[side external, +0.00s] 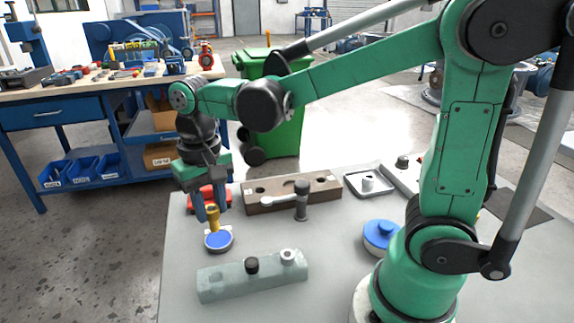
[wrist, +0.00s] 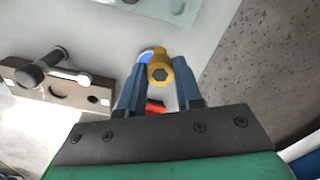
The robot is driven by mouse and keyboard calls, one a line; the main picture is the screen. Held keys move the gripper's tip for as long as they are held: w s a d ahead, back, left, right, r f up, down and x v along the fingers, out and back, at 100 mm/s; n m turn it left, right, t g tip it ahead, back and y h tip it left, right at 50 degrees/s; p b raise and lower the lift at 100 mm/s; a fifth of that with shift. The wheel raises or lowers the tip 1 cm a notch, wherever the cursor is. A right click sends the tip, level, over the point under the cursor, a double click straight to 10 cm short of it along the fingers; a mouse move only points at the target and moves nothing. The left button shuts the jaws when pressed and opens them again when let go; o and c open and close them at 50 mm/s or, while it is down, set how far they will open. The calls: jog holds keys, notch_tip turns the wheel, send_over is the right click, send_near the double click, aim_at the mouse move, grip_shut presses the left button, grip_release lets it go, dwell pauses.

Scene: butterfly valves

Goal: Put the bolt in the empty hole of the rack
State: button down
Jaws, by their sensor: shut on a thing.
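My gripper (side external: 211,212) is shut on a yellow bolt (side external: 212,219). In the wrist view the bolt's hex head (wrist: 159,72) faces the camera between the fingertips (wrist: 158,66). In the side view the bolt hangs upright over a blue-topped round part (side external: 218,240); I cannot tell whether they touch. A brown rack (side external: 322,190) with dark holes lies to the right and behind; its left hole (side external: 258,190) looks empty. A grey-green block (side external: 225,284) at the front carries a black knob (side external: 252,265) and a pale knob (side external: 288,255).
A red part (side external: 205,195) lies behind my gripper. A tray (side external: 368,181) and another blue round part (side external: 381,236) are to the right.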

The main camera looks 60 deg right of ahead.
jog(key=shift+n, duration=0.7)
jog(key=shift+s+a+f, duration=0.35)
jog(key=shift+a+f, duration=0.3)
jog(key=shift+f, duration=0.2)
jog(key=shift+s+a+f, duration=0.35)
jog(key=shift+a+f, duration=0.25)
jog(key=shift+f, duration=0.25)
jog(key=shift+s+a+f, duration=0.35)
jog(key=shift+a+f, duration=0.3)
jog(key=shift+f, duration=0.2)
jog(key=shift+f, duration=0.3)
jog(key=shift+f, duration=0.55)
jog(key=shift+f, duration=0.25)
jog(key=shift+f, duration=0.35)
jog(key=shift+f, duration=0.35)
